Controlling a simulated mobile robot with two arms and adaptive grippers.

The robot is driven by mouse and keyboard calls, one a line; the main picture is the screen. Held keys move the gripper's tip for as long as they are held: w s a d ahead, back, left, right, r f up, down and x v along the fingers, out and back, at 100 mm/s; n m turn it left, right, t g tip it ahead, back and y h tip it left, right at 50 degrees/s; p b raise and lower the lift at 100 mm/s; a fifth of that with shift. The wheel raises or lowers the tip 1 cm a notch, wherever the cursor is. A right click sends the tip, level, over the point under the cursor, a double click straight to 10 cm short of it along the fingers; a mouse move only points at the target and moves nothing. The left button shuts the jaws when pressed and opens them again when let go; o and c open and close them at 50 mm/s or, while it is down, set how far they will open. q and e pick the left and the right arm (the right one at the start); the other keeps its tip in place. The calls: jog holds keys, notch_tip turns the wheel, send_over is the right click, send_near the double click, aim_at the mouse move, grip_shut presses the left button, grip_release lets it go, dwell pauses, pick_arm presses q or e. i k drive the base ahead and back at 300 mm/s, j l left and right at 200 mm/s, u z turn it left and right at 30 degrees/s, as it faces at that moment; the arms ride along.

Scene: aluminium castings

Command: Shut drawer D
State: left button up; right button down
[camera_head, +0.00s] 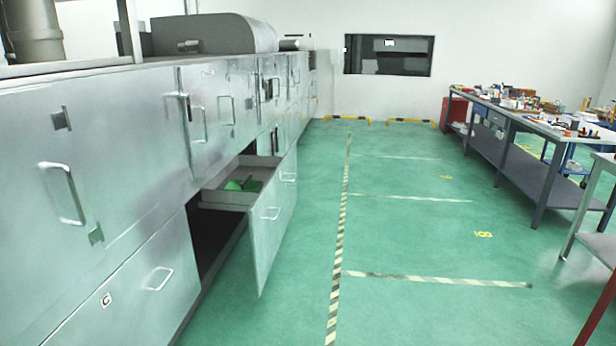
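A drawer (262,245) stands pulled out from the long metal cabinet on the left, its silver front jutting into the aisle. Its bar handle (271,213) faces right. The drawer's shallow tray (226,198) shows a green item (243,184) inside. No letter is readable on this front, so I cannot tell whether it is drawer D. A dark opening shows in the cabinet below and left of the tray. Neither of my grippers is in view.
The metal cabinet (110,130) runs along the left; a closed front near me carries a letter label (106,300) resembling G. The green aisle floor (400,235) is clear, with striped tape lines. Workbenches (520,125) with tools stand along the right.

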aim_at(271, 210)
jog(key=i+z, duration=0.25)
jog(key=i, duration=1.95)
